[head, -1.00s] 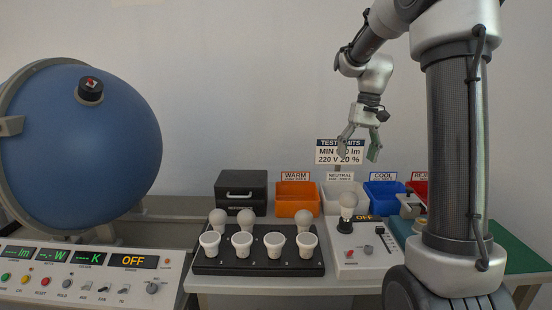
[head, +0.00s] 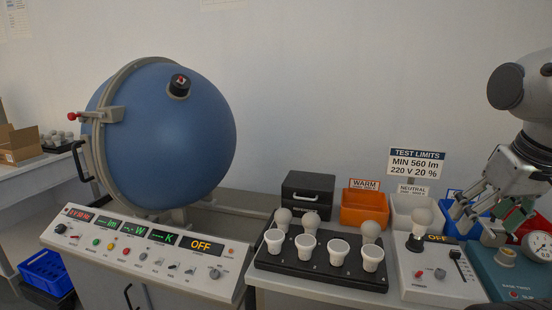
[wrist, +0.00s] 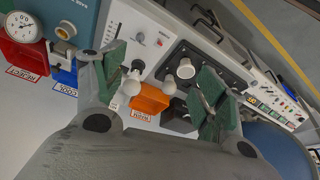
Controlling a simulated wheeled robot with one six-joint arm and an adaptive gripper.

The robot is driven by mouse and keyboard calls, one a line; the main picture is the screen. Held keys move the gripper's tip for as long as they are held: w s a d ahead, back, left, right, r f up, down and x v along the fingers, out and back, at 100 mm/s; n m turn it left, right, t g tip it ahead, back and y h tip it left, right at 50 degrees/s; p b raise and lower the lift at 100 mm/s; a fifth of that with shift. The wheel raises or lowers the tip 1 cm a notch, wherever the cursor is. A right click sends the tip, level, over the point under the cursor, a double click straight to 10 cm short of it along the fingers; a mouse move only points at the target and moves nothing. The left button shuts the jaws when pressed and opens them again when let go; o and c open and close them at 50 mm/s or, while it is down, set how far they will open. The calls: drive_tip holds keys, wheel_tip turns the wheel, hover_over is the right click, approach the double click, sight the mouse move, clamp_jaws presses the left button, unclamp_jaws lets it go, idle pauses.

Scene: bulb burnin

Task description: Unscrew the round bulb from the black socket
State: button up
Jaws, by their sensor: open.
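A round white bulb (head: 422,220) stands upright in a black socket (head: 414,243) on a white control box at the right of the head view. In the wrist view the bulb (wrist: 132,84) shows between the fingers, nearer the left one. My gripper (head: 490,212) is open and empty, to the right of the bulb and apart from it. In the wrist view its green-padded fingers (wrist: 162,65) are spread wide.
A black tray (head: 315,272) holds several white bulbs and cups left of the box. An orange bin (head: 364,208) and a white bin (head: 405,208) stand behind. A teal fixture with a dial (head: 537,245) is at right, close below my gripper. A large blue sphere (head: 165,140) fills the left.

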drive_tip(key=shift+o, duration=0.2)
drive_tip(key=shift+a+r, duration=0.15)
drive_tip(key=shift+r, duration=0.25)
drive_tip(key=n+g+y, duration=0.1)
drive_tip(key=n+g, duration=0.2)
drive_tip(key=n, duration=1.2)
approach(426, 210)
wheel_tip(426, 210, down, 5)
drive_tip(key=shift+s+a, duration=0.1)
drive_tip(key=shift+a, duration=0.1)
drive_tip(key=n, duration=0.3)
drive_tip(key=shift+n+t, duration=0.3)
drive_tip(key=f, duration=0.2)
drive_tip(key=w+f, duration=0.1)
drive_tip(key=f, duration=0.4)
drive_tip(key=shift+w+a+f, duration=0.2)
drive_tip(key=shift+a+f, duration=0.1)
drive_tip(key=shift+a, duration=0.1)
